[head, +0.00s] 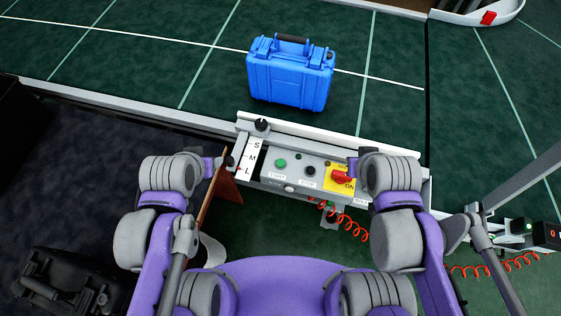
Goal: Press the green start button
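The green start button (281,163) sits on the grey control panel (290,188), above a START label. Neither gripper's fingers can be made out.
A blue case (290,73) stands on the green conveyor (200,50) behind the panel. A black knob (262,124) stands at the S-M-L strip (250,158). A brown board (226,188) is beside my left arm. Red coiled cables (350,226) hang below the panel.

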